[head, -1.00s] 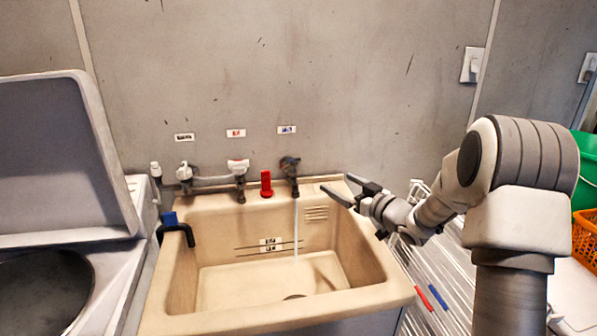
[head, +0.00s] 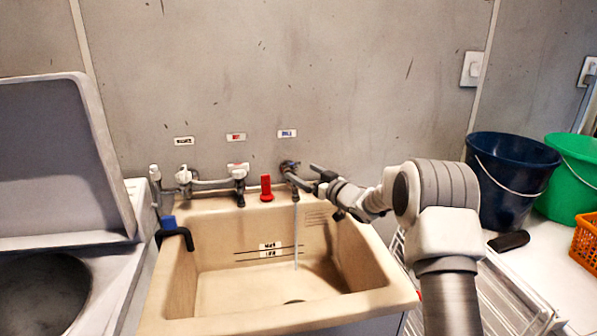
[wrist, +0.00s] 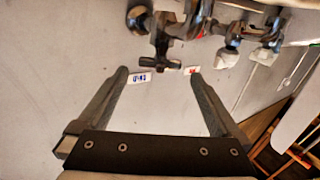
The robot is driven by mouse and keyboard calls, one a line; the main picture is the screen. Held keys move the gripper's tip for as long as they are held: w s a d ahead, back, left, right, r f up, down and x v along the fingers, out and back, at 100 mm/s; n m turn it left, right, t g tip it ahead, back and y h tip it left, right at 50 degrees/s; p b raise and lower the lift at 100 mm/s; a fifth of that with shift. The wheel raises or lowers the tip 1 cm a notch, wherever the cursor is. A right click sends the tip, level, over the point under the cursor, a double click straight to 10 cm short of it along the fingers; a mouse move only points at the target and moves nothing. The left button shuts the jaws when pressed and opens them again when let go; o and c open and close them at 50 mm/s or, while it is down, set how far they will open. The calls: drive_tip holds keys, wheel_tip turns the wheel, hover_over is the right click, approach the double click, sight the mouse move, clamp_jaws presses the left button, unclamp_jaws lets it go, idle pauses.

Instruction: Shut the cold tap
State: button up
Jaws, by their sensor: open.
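The cold tap (head: 290,165) is the dark tap under the blue-marked label (head: 287,133), at the right of the row on the wall. A thin stream of water (head: 296,238) runs from it into the beige sink (head: 180,265). My gripper (head: 303,174) is open, just right of the tap, with its fingers pointing left toward it. In the wrist view the tap's dark cross-shaped handle (wrist: 164,54) appears ahead, in the gap between the open fingertips (wrist: 159,74). I cannot tell whether a finger touches it.
A white-handled tap (head: 238,168) under a red-marked label and another white tap (head: 184,176) stand to the left. A red upright piece (head: 266,187) is on the sink's back ledge. Blue (head: 510,180) and green (head: 575,175) buckets stand at right.

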sight(295, 170)
drive_tip(key=shift+x, duration=1.6)
drive_tip(key=shift+c, duration=0.2)
drive_tip(key=c, duration=1.1)
drive_tip(key=b, duration=0.1)
drive_tip(key=m+t+h+b, duration=0.1)
drive_tip(key=b, duration=0.1)
drive_tip(key=shift+s+a+f+h, duration=0.1)
drive_tip(key=shift+a+f+h, duration=0.05)
drive_tip(key=shift+h, duration=0.15)
drive_tip(key=m+h+b, duration=0.1)
drive_tip(key=b, duration=0.1)
drive_tip(key=t+h+b, duration=0.1)
drive_tip(key=b, duration=0.1)
drive_tip(key=shift+s+a+m+t+b, duration=0.1)
drive_tip(key=shift+a+m+t+b, duration=0.1)
drive_tip(key=shift+m+t+b, duration=0.15)
drive_tip(key=m+h+b, duration=0.1)
drive_tip(key=b, duration=0.1)
drive_tip(key=m+h+b, duration=0.1)
drive_tip(key=b, duration=0.2)
drive_tip(key=shift+s+a+t+h, duration=0.1)
drive_tip(key=shift+a+t+h, duration=0.1)
drive_tip(key=shift+t+h, duration=0.2)
drive_tip(key=shift+a+r+m+h+b, duration=0.1)
drive_tip(key=shift+r+m+h+b, duration=0.2)
drive_tip(key=shift+h+b, duration=0.55)
